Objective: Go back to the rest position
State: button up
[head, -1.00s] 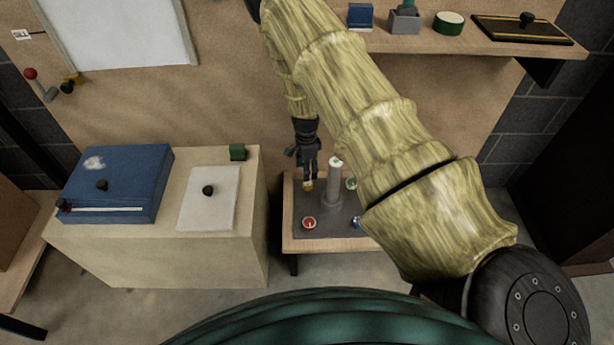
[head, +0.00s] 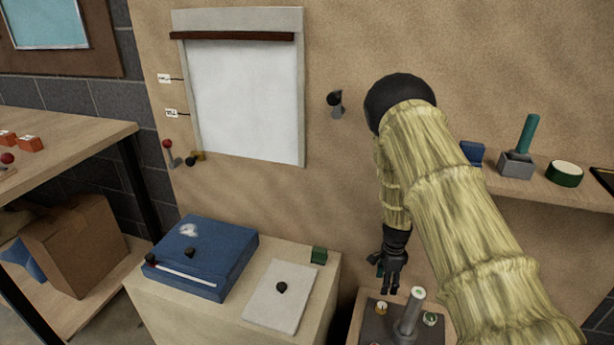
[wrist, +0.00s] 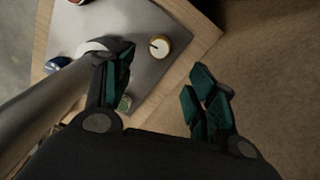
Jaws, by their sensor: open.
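My gripper (head: 388,268) hangs fingers down in the head view, above the left side of a small low table, left of a grey upright post (head: 411,311). The wrist view also shows my gripper (wrist: 165,90) with its green-padded fingers spread apart and nothing between them. The post's shaft runs along the left there, close to the left finger; I cannot tell whether they touch. A round brass-rimmed dial (wrist: 159,46) lies on the grey plate (wrist: 150,20) beyond the fingers. My arm covers the right part of the low table in the head view.
A cream cabinet (head: 240,330) left of my gripper bears a blue box (head: 205,255), a white plate (head: 280,305) and a green block (head: 319,255). A wall shelf (head: 545,190) with several items stands right of my arm. A board wall (head: 240,190) rises behind.

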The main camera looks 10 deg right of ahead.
jog(key=s+a+f+n, duration=0.2)
jog(key=s, duration=0.2)
jog(key=s+a+f+n, duration=0.2)
jog(key=s+a, duration=0.1)
jog(key=s, duration=0.1)
jog(key=s+a+f+n+p, duration=0.1)
jog(key=s+a+f+n, duration=0.1)
jog(key=s, duration=0.3)
jog(key=shift+a+f+n+g+h, duration=0.1)
jog(key=shift+a+n+g+h, duration=0.2)
jog(key=shift+a+n+h, duration=0.15)
jog(key=s+a+f+n, duration=0.1)
jog(key=s+a+n, duration=0.8)
jog(key=s+a, duration=0.4)
jog(key=s+n+t+b, duration=0.1)
jog(key=s+n, duration=0.4)
jog(key=s, duration=1)
notch_tip(320, 180, up, 17)
jog(key=p, duration=1.6)
jog(key=shift+w+d+y, duration=0.25)
jog(key=shift+w+y, duration=0.1)
jog(key=shift+w, duration=0.05)
jog(key=shift+f+m, duration=0.1)
jog(key=shift+m, duration=0.15)
